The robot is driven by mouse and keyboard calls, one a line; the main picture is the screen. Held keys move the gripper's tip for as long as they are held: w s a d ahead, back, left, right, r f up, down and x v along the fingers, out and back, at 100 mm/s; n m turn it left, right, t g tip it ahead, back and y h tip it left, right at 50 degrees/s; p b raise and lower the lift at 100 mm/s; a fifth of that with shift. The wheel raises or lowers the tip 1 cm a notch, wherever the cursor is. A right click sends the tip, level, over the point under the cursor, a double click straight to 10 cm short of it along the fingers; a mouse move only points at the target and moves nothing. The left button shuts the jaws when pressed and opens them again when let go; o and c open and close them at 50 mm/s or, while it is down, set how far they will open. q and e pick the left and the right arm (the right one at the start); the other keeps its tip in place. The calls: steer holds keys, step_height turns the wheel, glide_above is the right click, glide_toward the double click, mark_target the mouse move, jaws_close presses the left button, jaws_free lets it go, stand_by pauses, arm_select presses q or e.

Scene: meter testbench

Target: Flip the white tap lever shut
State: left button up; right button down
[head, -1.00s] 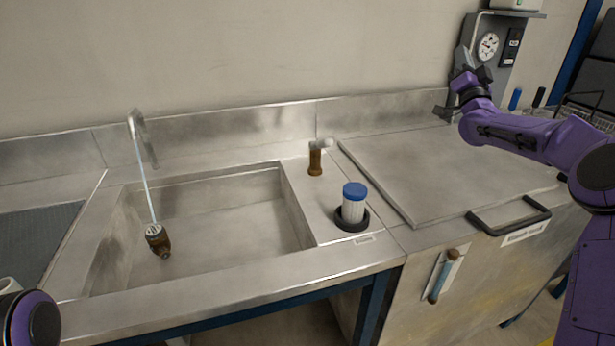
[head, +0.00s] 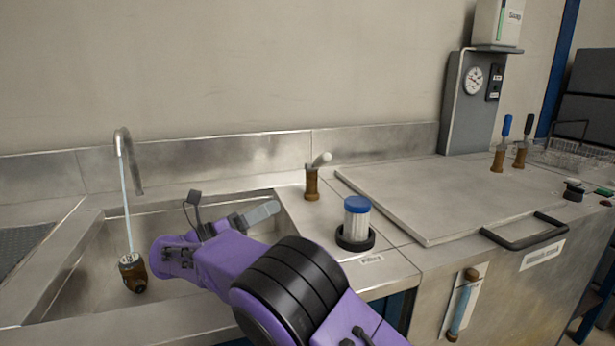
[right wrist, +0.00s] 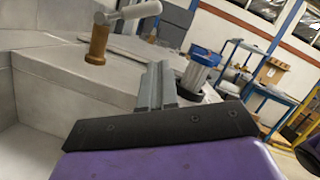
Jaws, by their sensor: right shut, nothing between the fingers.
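The white tap lever (head: 321,158) sits on top of a brass tap body (head: 312,184) on the steel ledge behind the sink's right end. It points to the right and slightly up in the head view. The lever also shows in the right wrist view (right wrist: 136,11), on its brass body (right wrist: 97,45). My right gripper (head: 264,212) is shut and empty over the right part of the sink. It is left of and in front of the tap, apart from it. Its fingers show in the right wrist view (right wrist: 157,84). My left gripper is out of view.
A clear canister with a blue lid (head: 357,222) stands in a black ring right of my right gripper. A curved spout (head: 130,158) sends a thin stream towards a brass fitting (head: 132,272) in the sink. A flat steel cover (head: 430,200) lies to the right.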

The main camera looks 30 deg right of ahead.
steer(key=shift+d+r, duration=0.1)
steer(key=shift+d, duration=0.15)
glide_toward(318, 163)
steer(key=s+d, duration=0.2)
steer(key=s+d+f, duration=0.1)
steer(key=s+d, duration=0.1)
steer(key=shift+s+f+p, duration=0.1)
steer(key=shift+s+p, duration=0.25)
steer(key=shift+p, duration=0.05)
steer(key=shift+w+d+r+p, duration=0.15)
steer(key=shift+w+d+r, duration=0.15)
steer(key=shift+d+r, duration=0.4)
steer(key=shift+w+d+r+p, duration=0.15)
steer(key=shift+w+d+r, duration=0.3)
steer(key=shift+r, duration=0.4)
steer(key=shift+s+r, duration=0.1)
